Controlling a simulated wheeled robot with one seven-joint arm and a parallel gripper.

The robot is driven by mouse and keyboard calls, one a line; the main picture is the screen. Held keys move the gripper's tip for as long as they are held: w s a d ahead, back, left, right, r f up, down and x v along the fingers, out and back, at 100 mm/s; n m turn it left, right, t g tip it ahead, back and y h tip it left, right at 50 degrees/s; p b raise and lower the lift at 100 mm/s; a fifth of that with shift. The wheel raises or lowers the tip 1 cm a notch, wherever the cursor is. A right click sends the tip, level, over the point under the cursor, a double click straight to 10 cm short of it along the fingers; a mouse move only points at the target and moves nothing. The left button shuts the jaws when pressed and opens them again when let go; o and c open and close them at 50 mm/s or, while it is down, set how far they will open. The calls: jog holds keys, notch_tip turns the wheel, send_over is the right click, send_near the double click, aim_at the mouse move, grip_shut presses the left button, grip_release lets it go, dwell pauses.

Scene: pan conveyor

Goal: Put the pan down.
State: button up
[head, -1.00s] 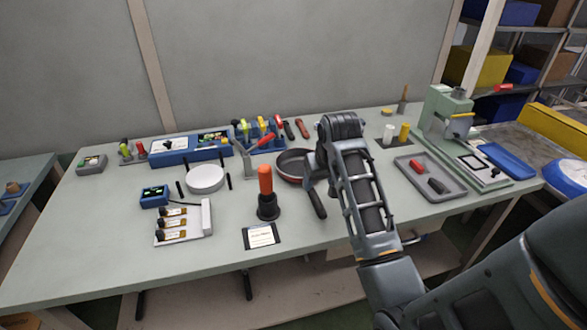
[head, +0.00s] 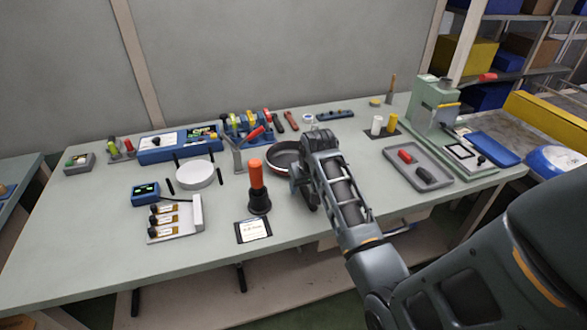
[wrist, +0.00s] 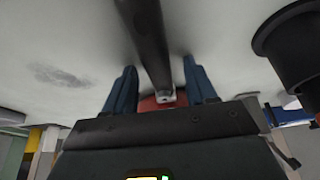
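The pan (head: 284,155) has a dark inside and a reddish outer rim. In the head view it appears to rest on the worktable, partly hidden behind my arm. My gripper (wrist: 160,80) is over its handle side; in the head view my arm covers most of the handle. In the wrist view the dark handle (wrist: 148,40) runs between my two blue fingers, with a gap on each side. The fingers are apart and do not appear to touch it. A red part of the pan (wrist: 150,103) shows beyond the fingers.
An orange-topped dark bottle (head: 257,187) stands just left of the pan. A white round plate (head: 195,175) is further left, and a black-edged card (head: 253,230) lies in front. A grey tray (head: 432,178) sits right. The table's front left is clear.

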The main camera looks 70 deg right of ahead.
grip_shut()
dwell(0.3)
jog(key=shift+r, duration=0.1)
dwell(0.4)
